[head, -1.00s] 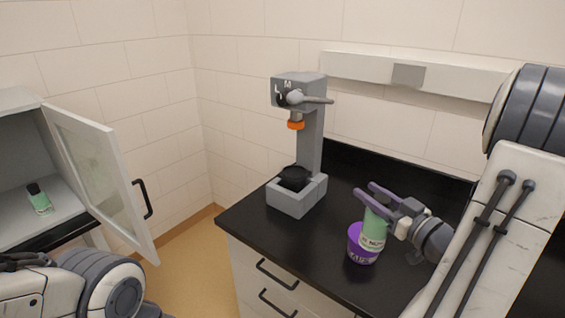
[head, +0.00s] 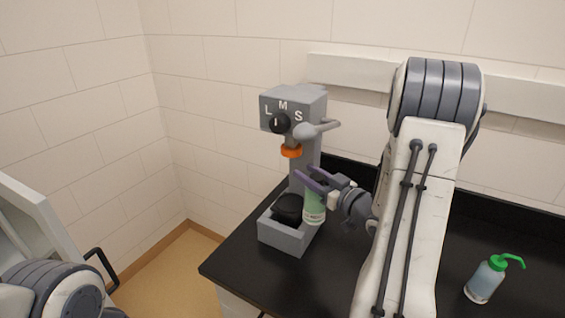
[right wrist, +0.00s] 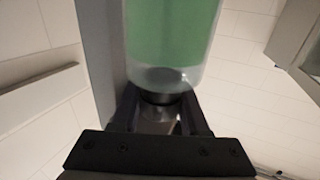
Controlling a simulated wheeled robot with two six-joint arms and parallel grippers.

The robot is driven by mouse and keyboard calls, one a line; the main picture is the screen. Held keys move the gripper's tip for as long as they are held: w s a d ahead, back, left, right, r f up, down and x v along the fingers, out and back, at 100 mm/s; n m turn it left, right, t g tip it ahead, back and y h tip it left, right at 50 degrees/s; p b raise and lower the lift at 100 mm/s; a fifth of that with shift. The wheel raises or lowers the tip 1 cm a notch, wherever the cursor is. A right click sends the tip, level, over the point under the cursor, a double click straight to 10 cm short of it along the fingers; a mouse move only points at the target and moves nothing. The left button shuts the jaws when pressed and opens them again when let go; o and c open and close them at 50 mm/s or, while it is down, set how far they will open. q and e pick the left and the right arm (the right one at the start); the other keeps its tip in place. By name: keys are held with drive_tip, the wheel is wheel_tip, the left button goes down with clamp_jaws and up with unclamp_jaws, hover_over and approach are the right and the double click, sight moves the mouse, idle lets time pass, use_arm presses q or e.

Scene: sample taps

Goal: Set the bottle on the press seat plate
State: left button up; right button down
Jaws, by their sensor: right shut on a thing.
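The grey press (head: 304,165) stands on the black counter, with an orange ring under its head and a dark seat plate (head: 288,207) in its grey base. My right gripper (head: 318,181) is shut on the bottle (head: 314,209), which holds green liquid and hangs roughly upright. In the head view the bottle overlaps the right side of the press base, just right of the seat plate. I cannot tell whether it touches. In the right wrist view the bottle (right wrist: 172,40) fills the top, its dark neck between the fingers (right wrist: 160,112). My left gripper is out of view.
A wash bottle with a green cap (head: 487,278) stands at the counter's right. The press lever (head: 318,128) sticks out to the right above my gripper. An open cabinet door (head: 45,225) is at the left. The counter (head: 245,262) is bare in front of the press.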

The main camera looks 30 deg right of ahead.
drive_tip(key=w+a+f+p, duration=0.1)
drive_tip(key=w+p, duration=0.2)
drive_tip(key=w, duration=0.7)
drive_tip(key=shift+a+f, duration=0.15)
drive_tip(key=shift+f, duration=0.05)
drive_tip(key=shift+f, duration=0.15)
drive_tip(key=c, duration=0.7)
unclamp_jaws()
